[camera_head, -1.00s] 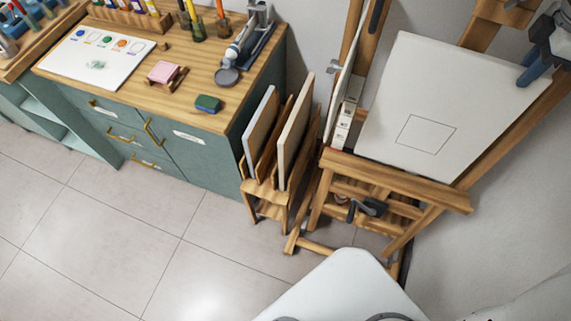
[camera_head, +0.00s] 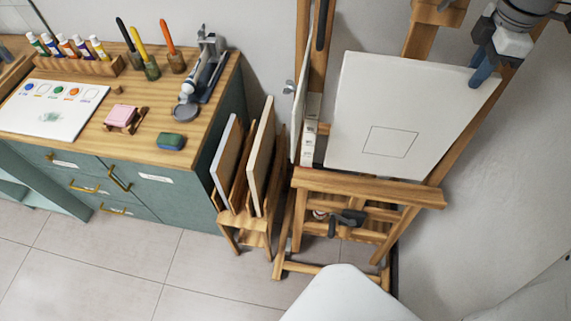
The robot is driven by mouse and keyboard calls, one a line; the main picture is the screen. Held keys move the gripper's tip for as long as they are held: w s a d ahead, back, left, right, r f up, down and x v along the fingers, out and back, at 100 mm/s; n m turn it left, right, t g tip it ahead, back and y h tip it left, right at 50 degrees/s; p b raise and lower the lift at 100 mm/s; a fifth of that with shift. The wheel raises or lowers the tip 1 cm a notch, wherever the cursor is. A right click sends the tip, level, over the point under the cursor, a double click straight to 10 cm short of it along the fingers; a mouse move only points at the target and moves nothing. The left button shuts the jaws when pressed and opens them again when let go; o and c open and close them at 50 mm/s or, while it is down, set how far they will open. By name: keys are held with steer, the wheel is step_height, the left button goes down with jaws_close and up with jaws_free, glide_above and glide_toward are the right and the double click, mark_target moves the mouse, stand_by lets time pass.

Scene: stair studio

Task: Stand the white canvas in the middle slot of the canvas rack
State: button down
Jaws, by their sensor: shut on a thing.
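The white canvas (camera_head: 385,105), with a thin square outline on its face, leans on the wooden easel (camera_head: 370,189). Its lower edge is at the easel's ledge; I cannot tell whether it touches. My gripper (camera_head: 483,76), with blue fingers, is shut on the canvas's upper right corner. The far finger is hidden behind it. The wooden canvas rack (camera_head: 243,222) stands on the floor left of the easel. A grey-faced canvas (camera_head: 226,158) stands at its left and a cream canvas (camera_head: 261,157) stands farther right. Its right side is partly hidden, and I cannot make out every slot.
A green cabinet (camera_head: 190,195) with a wooden top stands left of the rack, holding paint tubes, brush jars, a pink block and a green block. Another panel (camera_head: 302,95) stands upright behind the easel's left side. A wall closes the right. Tiled floor is open at front left.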

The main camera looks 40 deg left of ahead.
steer(key=shift+s+d+r+b, duration=0.2)
steer(key=shift+s+d, duration=0.2)
steer(key=shift+s, duration=0.25)
steer(key=shift+s+d+r+b, duration=0.1)
steer(key=shift+s+d+r, duration=0.1)
steer(key=shift+s+d, duration=0.35)
steer(key=shift+s+d+r+b, duration=0.15)
steer(key=shift+s+d+r, duration=0.1)
steer(key=shift+s, duration=0.5)
steer(key=shift+s+f, duration=0.1)
